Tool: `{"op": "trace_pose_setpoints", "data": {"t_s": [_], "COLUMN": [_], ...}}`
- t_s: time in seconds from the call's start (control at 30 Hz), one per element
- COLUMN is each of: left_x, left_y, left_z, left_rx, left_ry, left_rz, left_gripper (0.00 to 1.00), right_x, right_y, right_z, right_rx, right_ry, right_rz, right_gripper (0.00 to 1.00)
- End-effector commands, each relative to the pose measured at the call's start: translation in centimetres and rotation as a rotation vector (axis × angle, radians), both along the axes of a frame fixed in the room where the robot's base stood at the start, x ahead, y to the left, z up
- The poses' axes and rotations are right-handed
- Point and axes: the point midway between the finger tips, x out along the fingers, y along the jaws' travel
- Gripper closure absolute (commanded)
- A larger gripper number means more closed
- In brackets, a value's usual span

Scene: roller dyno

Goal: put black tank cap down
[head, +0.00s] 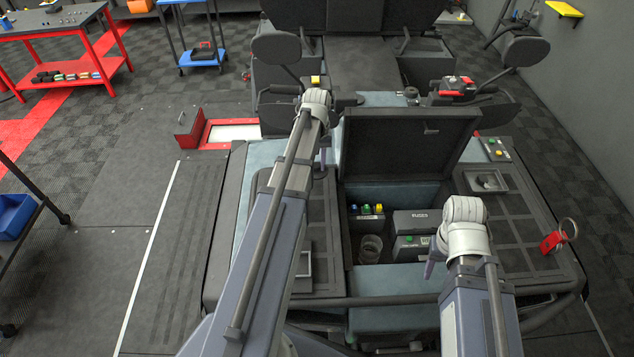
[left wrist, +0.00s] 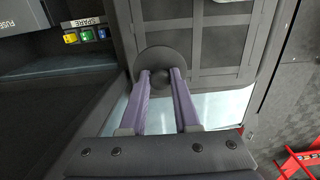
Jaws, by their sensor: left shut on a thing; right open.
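The black tank cap (left wrist: 160,57) is a dark round disc in the left wrist view. My left gripper (left wrist: 160,80) is shut on it, with a purple finger on each side. The cap is in front of a dark ribbed panel (left wrist: 213,42); I cannot tell whether it touches it. In the head view my left arm reaches forward to the left of the open bay lid, and the cap is hidden there. My right gripper (head: 432,262) hangs low over the bay's right side, open, mostly hidden by its own wrist.
The open bay lid (head: 405,145) stands up behind the bay. Inside are a fuse box (head: 412,222), coloured spare fuses (head: 367,209) and a clear cup (head: 370,248). A shallow tray (head: 487,182) sits on the right panel, near a red tag (head: 550,242). An open red floor box (head: 230,132) is at left.

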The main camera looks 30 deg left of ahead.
Motion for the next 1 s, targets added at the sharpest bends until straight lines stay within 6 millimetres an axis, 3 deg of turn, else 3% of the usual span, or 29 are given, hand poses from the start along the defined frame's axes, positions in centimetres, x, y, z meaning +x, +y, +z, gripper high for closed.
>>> {"op": "trace_pose_setpoints", "data": {"t_s": [0.03, 0.33, 0.63, 1.0], "left_x": [0.0, 0.0, 0.0, 0.0], "left_y": [0.0, 0.0, 0.0, 0.0], "left_z": [-1.4, -1.9, -5.4, -5.4], "left_rx": [0.0, 0.0, 0.0, 0.0], "left_ry": [0.0, 0.0, 0.0, 0.0], "left_rz": [0.0, 0.0, 0.0, 0.0], "left_gripper": [1.0, 1.0, 1.0, 1.0], "right_x": [0.0, 0.0, 0.0, 0.0], "right_y": [0.0, 0.0, 0.0, 0.0], "right_z": [-1.4, -2.0, -5.4, -5.4], "right_rx": [-0.001, -0.001, -0.002, -0.002], "right_ry": [0.0, 0.0, 0.0, 0.0], "right_rz": [0.002, 0.005, 0.008, 0.008], "right_gripper": [0.5, 0.5, 0.5, 0.5]}}
